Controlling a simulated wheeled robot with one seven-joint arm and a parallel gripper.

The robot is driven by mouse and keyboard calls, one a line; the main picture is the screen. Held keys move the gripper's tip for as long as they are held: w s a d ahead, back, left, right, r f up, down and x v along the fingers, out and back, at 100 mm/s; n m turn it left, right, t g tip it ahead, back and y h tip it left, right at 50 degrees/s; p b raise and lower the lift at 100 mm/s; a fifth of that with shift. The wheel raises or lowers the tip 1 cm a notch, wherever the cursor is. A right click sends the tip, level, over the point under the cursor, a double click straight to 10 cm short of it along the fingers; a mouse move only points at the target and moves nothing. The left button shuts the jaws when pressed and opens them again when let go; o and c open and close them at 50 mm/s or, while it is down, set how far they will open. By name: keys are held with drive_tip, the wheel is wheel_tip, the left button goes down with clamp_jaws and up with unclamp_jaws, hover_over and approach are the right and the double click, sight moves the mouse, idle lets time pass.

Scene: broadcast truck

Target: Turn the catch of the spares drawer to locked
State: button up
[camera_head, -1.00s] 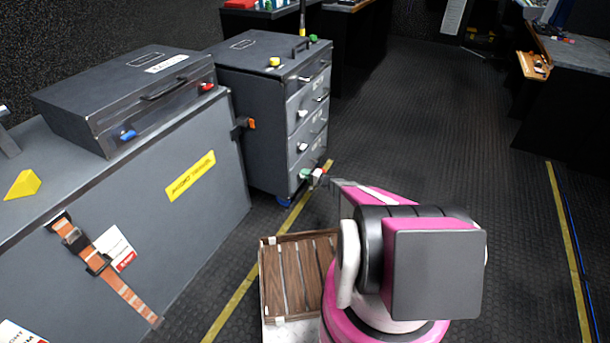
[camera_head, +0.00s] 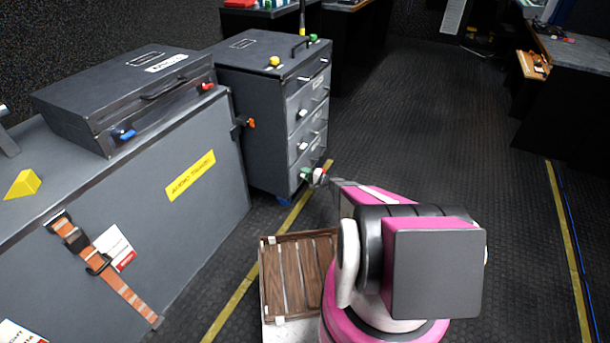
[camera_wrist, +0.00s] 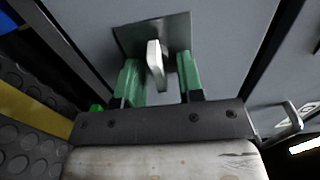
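The grey drawer cabinet (camera_head: 262,125) stands left of centre in the head view, its drawer fronts facing right. My gripper (camera_head: 311,175) is at its lowest drawer front, low by the near corner. In the wrist view, the silver catch (camera_wrist: 155,62) sticks out from a dark plate on the grey drawer front and stands nearly upright in the picture. The green fingers of my gripper (camera_wrist: 159,74) stand on either side of the catch, with a visible gap on each side. The catch is too small to make out in the head view, and no lock marking is readable.
A grey case (camera_head: 130,100) lies on a large grey trunk (camera_head: 120,220) at the left. A wooden crate (camera_head: 266,290) sits beside my base, near the yellow floor line. A drawer handle (camera_wrist: 290,120) shows at the right in the wrist view. The floor right of the cabinet is clear.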

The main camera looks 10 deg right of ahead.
drive_tip(key=v, duration=1.1)
idle(0.4)
